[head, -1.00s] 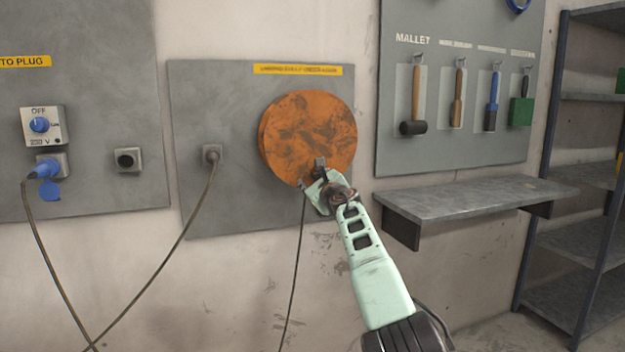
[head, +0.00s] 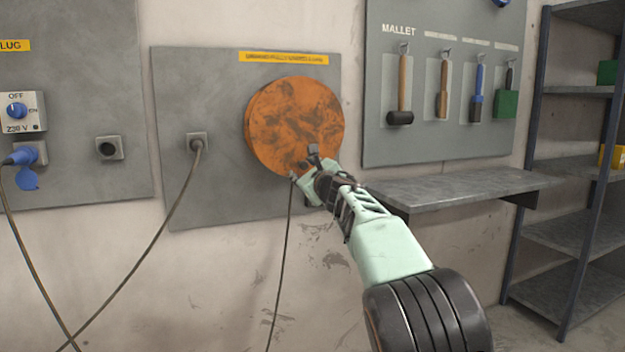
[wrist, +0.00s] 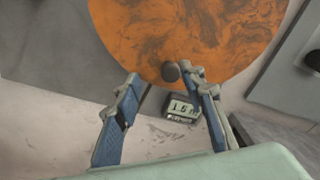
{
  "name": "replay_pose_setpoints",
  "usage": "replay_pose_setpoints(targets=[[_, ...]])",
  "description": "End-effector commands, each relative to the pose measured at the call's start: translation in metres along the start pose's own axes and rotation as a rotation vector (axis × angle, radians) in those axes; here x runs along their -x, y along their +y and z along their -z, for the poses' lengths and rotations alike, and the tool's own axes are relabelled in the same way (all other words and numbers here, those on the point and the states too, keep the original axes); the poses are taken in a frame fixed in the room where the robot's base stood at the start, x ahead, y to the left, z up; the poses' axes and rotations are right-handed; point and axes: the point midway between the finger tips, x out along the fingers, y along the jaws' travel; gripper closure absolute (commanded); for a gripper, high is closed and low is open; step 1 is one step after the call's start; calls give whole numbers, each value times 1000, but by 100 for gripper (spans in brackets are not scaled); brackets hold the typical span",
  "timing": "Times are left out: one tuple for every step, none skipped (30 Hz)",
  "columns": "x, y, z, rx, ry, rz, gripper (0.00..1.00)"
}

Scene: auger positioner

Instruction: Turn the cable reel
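The cable reel (head: 290,125) is a round orange, dark-stained disc on a grey wall panel. It fills the top of the wrist view (wrist: 200,30). A dark round knob (wrist: 171,72) sticks out near its lower edge. My gripper (head: 304,166) is at the reel's lower right edge. In the wrist view its two blue-padded fingers (wrist: 163,77) stand apart, with the knob between their tips, nearer the right one. I cannot tell whether that finger touches it. A small counter with digits (wrist: 181,107) shows below the reel, between the fingers. A cable (head: 283,255) hangs from beneath the reel.
A grey shelf (head: 450,187) juts from the wall to the right of my arm. Above it is a tool panel with a mallet (head: 402,90). Left are a plugged cable (head: 172,200) and a switch box (head: 17,111). A rack (head: 570,235) stands far right.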

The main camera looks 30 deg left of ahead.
Motion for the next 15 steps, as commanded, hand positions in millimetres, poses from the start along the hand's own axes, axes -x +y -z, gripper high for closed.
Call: replay_pose_setpoints(targets=[[4, 1, -1, 0, 1, -2, 63], [6, 1, -1, -1, 1, -3, 63], [8, 1, -1, 0, 1, -4, 63], [10, 2, -1, 0, 1, -5, 63], [12, 2, -1, 0, 0, -4, 63], [15, 1, -1, 0, 0, -3, 63], [18, 1, -1, 0, 1, -3, 63], [20, 0, 0, -1, 1, -1, 63], [23, 0, 0, 0, 1, 0, 63], [25, -1, -1, -1, 0, 1, 63], [27, 1, 0, 1, 0, 0, 63], [30, 1, 0, 0, -1, -1, 63], [32, 1, 0, 0, 0, 0, 63], [34, 0, 0, 1, 1, 0, 63], [36, 0, 0, 2, 1, 0, 63]])
